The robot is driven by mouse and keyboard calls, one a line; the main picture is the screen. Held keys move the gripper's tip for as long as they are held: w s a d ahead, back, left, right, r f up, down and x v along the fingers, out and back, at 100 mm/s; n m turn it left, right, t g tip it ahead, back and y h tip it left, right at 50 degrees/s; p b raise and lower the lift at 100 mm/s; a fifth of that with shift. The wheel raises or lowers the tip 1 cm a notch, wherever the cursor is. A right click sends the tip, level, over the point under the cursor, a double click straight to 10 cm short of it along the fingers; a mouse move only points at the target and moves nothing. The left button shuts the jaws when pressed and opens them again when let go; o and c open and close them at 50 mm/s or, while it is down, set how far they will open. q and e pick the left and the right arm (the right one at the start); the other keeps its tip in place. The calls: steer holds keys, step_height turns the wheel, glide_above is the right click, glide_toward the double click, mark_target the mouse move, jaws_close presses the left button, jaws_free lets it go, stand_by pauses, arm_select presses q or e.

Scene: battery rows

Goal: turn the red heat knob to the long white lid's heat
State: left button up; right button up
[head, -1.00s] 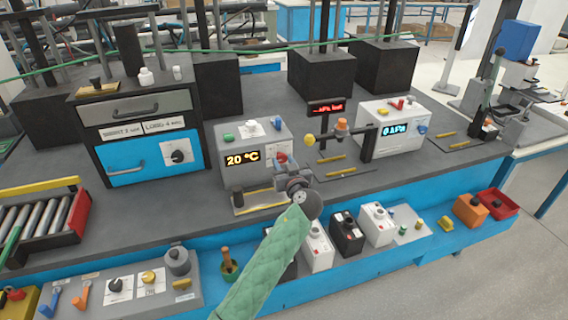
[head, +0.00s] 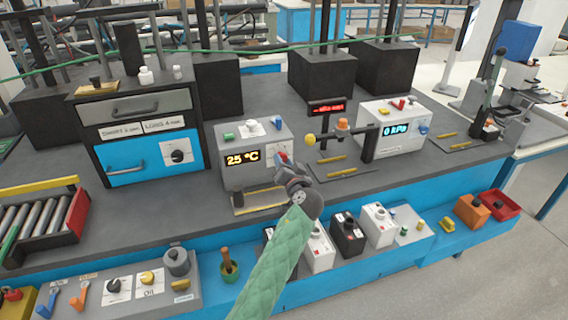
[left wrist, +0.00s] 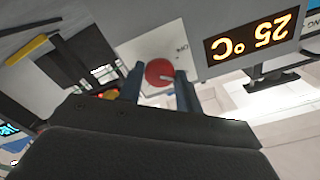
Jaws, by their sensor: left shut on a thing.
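The red heat knob (left wrist: 158,72) sits on the front of the grey heater box (head: 254,158). The box's display (head: 242,158) reads 25 °C, and it shows upside down in the left wrist view (left wrist: 252,37). My left gripper (left wrist: 160,88) is shut on the red knob, one finger on each side. In the head view my left gripper (head: 287,168) hides part of the knob. Two white lids (head: 146,76) stand on top of the drawer cabinet. The drawer labels (head: 143,129) seem to read SHORT and LONG, each with a number too small to be sure of.
A white box (head: 392,126) showing 0 kPa stands to the right, with a small stand holding an orange knob (head: 342,124) beside it. Several small boxes (head: 347,232) line the blue front shelf. The bench between cabinet and heater is clear.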

arm_select(q)
steer(key=shift+r+m, duration=0.1)
steer(key=shift+m, duration=0.8)
arm_select(e)
steer(key=shift+d+f, duration=0.15)
steer(key=shift+f, duration=0.95)
steer(key=shift+w+r, duration=0.15)
arm_select(q)
steer(key=o, duration=0.9)
steer(key=shift+d, duration=0.1)
steer(key=shift+o, duration=0.2)
